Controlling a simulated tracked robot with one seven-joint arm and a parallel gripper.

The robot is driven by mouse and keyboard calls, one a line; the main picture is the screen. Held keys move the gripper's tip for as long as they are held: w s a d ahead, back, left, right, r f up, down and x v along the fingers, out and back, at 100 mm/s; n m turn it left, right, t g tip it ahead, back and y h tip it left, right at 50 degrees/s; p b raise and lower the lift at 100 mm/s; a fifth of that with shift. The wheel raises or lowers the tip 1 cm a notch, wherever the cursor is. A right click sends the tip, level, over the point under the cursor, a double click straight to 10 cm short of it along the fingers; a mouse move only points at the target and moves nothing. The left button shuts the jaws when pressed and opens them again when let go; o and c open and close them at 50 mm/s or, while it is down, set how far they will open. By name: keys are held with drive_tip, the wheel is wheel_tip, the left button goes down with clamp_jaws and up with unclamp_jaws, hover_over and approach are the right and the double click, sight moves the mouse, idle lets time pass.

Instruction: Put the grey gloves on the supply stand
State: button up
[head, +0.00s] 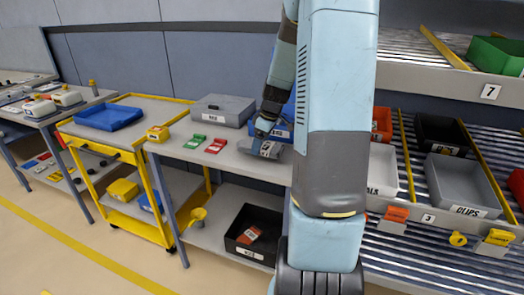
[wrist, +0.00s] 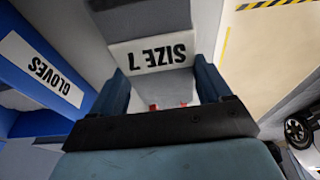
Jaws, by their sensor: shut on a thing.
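My gripper (head: 262,142) is shut on the grey gloves (head: 270,150), a small grey bundle, over the right part of a grey-topped stand (head: 182,165). In the wrist view, my gripper (wrist: 163,88) has its two blue fingers on either side of the gloves (wrist: 152,18), which carry a white "SIZE 7" label. A blue bin (wrist: 28,65) labelled "GLOVES" is beside them at the left of that view. I cannot tell whether the gloves touch the surface. No sign in view names the supply stand.
The grey top also holds a grey lidded box (head: 223,108), a green item (head: 194,141) and a red item (head: 216,145). A black bin (head: 252,228) is on its lower shelf. A yellow cart (head: 160,187) stands left. Shelves with bins are right.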

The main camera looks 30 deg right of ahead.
sight(263, 144)
drive_tip(key=shift+w+d+f, duration=0.1)
drive_tip(key=shift+d+f, duration=0.05)
drive_tip(key=shift+f, duration=1.65)
drive_tip(key=shift+f, duration=0.1)
drive_tip(key=o, duration=1)
